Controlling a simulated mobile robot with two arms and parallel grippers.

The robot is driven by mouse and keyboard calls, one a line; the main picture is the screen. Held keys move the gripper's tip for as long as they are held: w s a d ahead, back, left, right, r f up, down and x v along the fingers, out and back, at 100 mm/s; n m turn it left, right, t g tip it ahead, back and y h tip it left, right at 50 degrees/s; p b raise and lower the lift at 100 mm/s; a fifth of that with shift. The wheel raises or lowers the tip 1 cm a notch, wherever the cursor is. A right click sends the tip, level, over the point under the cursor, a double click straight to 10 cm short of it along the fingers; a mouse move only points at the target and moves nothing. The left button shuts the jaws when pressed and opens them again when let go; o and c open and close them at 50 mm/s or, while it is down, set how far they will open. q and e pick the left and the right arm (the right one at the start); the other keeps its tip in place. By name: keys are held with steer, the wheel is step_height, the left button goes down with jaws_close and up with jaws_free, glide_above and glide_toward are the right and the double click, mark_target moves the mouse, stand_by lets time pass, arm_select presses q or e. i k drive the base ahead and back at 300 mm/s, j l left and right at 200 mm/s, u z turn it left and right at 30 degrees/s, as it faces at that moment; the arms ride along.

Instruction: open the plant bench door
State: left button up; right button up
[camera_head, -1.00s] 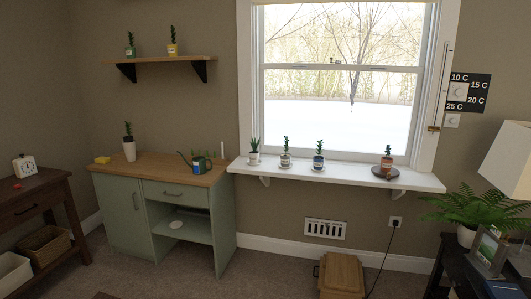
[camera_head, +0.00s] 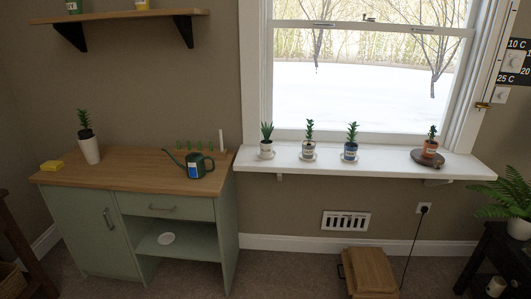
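The plant bench (camera_head: 130,171) is a green cabinet with a wooden top, standing against the wall at the left. Its door (camera_head: 90,233) is on the left side of the front and looks shut, with a dark vertical handle (camera_head: 107,206) on it. Neither of my grippers is in view.
On the bench top stand a potted plant (camera_head: 88,147), a yellow sponge-like block (camera_head: 52,166) and a green watering can (camera_head: 198,165). A wooden box (camera_head: 370,270) sits on the floor at the right. Dark furniture shows at the lower left edge. Carpet before the bench looks clear.

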mark_target(88, 219)
steer(key=u, duration=1.5)
steer(key=i+j, duration=0.25)
steer(key=i, duration=0.15)
steer(key=i+j, duration=0.25)
steer(key=i, duration=0.15)
steer(key=j+u, duration=0.05)
